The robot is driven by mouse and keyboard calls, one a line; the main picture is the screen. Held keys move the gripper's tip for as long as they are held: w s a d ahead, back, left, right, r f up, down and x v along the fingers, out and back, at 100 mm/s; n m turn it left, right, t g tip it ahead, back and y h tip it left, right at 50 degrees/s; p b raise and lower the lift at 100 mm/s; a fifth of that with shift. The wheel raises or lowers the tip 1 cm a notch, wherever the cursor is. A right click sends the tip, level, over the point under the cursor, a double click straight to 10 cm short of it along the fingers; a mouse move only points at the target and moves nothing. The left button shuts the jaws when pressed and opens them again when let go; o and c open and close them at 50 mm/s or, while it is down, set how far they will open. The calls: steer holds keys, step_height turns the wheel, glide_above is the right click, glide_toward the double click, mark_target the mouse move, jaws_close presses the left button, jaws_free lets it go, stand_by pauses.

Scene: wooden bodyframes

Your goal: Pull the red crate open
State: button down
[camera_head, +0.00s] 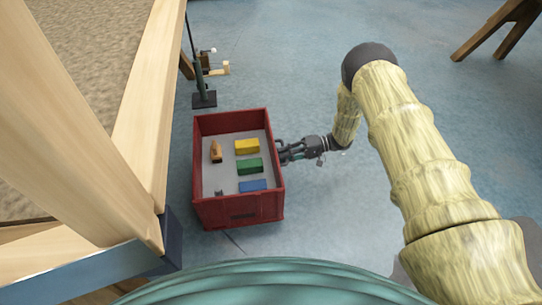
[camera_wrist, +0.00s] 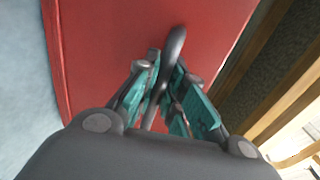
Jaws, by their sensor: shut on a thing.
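The red crate (camera_head: 240,211) stands on the blue floor beside a wooden frame in the head view. It is open at the top and holds several small coloured blocks. My gripper (camera_head: 281,152) is at the crate's right side. In the wrist view the crate's red wall (camera_wrist: 105,40) fills the upper middle. A dark curved handle (camera_wrist: 175,45) stands out from that wall, and my gripper (camera_wrist: 165,95) has its teal-padded fingers shut around it.
Inside the crate lie a yellow block (camera_head: 247,146), a green block (camera_head: 250,166), a blue block (camera_head: 253,186) and an orange-brown item (camera_head: 216,152). A wooden frame post (camera_head: 145,120) stands close on the left. The floor (camera_head: 320,215) to the crate's right is clear.

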steer(key=d, duration=0.8)
steer(key=shift+w+d, duration=0.15)
steer(key=shift+w, duration=0.3)
steer(key=c, duration=1.5)
jaws_free()
steer(key=v, duration=1.2)
steer(key=shift+f, duration=0.1)
